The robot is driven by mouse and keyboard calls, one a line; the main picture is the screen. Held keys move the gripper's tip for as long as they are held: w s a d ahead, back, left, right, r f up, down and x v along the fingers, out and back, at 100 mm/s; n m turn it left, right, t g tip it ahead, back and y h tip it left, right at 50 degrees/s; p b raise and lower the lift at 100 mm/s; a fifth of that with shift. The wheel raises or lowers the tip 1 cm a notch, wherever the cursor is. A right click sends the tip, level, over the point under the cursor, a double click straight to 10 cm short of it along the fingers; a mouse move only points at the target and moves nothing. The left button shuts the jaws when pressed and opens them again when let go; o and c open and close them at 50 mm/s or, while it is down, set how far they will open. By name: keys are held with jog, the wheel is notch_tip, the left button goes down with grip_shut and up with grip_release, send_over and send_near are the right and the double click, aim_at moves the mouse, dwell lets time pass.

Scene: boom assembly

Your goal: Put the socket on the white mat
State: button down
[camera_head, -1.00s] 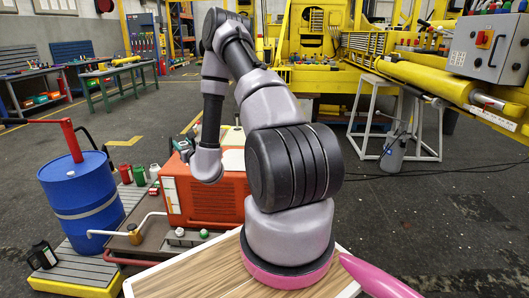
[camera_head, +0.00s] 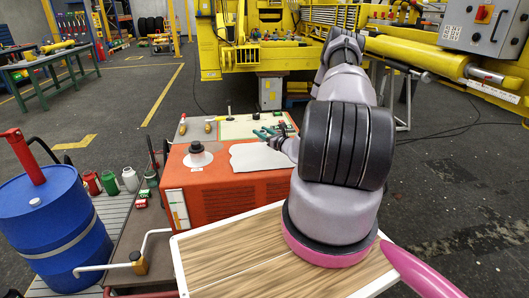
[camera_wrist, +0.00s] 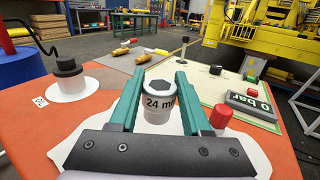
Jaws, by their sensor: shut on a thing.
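The grey socket (camera_wrist: 158,101), marked "24 m" with the rest cut off, stands between the teal fingers of my gripper (camera_wrist: 160,76) in the wrist view. My gripper is shut on it. In the head view my gripper (camera_head: 268,133) is over the orange cabinet's top, and the socket cannot be made out there. The white mat (camera_head: 260,157) is an irregular pale sheet on that top. In the wrist view the mat (camera_wrist: 245,150) shows beneath and around the gripper, which hides much of it. I cannot tell whether the socket touches it.
A black knobbed part on a white round base (camera_wrist: 68,90) stands left on the orange cabinet (camera_head: 235,200). A red cylinder (camera_wrist: 221,116) is close right of the gripper. Yellow-handled tools lie farther back.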

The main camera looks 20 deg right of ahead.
jog(key=shift+f, duration=4)
jog(key=shift+c, duration=1.8)
grip_release()
jog(key=shift+f, duration=0.15)
